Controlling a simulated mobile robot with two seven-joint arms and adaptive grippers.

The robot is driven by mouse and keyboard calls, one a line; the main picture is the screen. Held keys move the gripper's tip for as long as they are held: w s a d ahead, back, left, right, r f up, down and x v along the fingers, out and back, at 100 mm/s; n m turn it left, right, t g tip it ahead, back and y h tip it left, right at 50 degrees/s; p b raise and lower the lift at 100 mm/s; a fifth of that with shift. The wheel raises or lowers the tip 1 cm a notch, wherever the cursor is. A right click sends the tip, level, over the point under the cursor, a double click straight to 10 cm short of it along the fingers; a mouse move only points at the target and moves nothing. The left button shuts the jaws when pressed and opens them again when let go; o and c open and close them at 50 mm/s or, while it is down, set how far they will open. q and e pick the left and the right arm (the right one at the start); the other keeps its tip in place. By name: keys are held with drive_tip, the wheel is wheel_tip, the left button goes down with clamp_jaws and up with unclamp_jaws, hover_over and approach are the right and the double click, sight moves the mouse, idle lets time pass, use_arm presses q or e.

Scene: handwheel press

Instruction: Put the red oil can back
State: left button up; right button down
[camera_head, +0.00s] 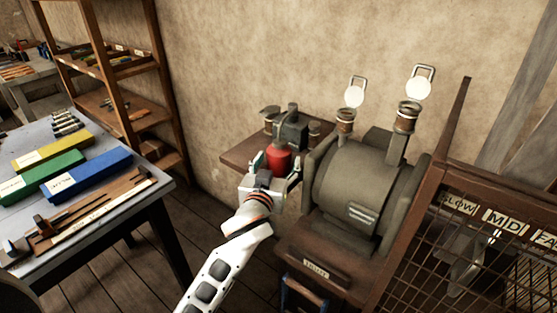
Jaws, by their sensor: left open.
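The red oil can (279,158) is at the wooden wall shelf (238,157), left of the big grey machine. Its upper part shows; its lower part is hidden behind my gripper. My left gripper (276,167) reaches up from the bottom of the picture to the can. Its fingers are open, one to the left and one to the right of the can. I cannot tell whether they touch it, or whether the can's base rests on the shelf. My right gripper is not in view.
A dark grey device (292,128) stands just behind the can. The grey drum-shaped machine (365,190) with two round lamps is close on the right. A mesh guard (480,250) is at the far right. A workbench (105,215) with coloured boxes stands left. Floor between is clear.

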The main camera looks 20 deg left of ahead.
use_arm(q)
drive_tip(key=s+r, duration=0.1)
drive_tip(key=s, duration=0.9)
drive_tip(key=shift+s+d, duration=0.3)
drive_tip(key=shift+d, duration=0.05)
drive_tip(key=s+a+f+m+g+y, duration=0.2)
drive_tip(key=s+a+f+m+g, duration=0.25)
drive_tip(key=s+a+f, duration=0.55)
drive_tip(key=s+a+f+m+g+y, duration=0.2)
drive_tip(key=s+a+f+m+g, duration=0.3)
drive_tip(key=s+a+f, duration=0.6)
drive_tip(key=d+f+n+t+h, duration=0.1)
drive_tip(key=d+f+h, duration=0.3)
drive_tip(key=d, duration=0.5)
drive_tip(key=d+f+n+t+h, duration=0.2)
drive_tip(key=d+f+n+h, duration=0.1)
drive_tip(key=d+f, duration=0.5)
drive_tip(key=shift+d+f+h, duration=0.25)
drive_tip(key=shift+d+h, duration=0.15)
drive_tip(key=shift+d, duration=0.8)
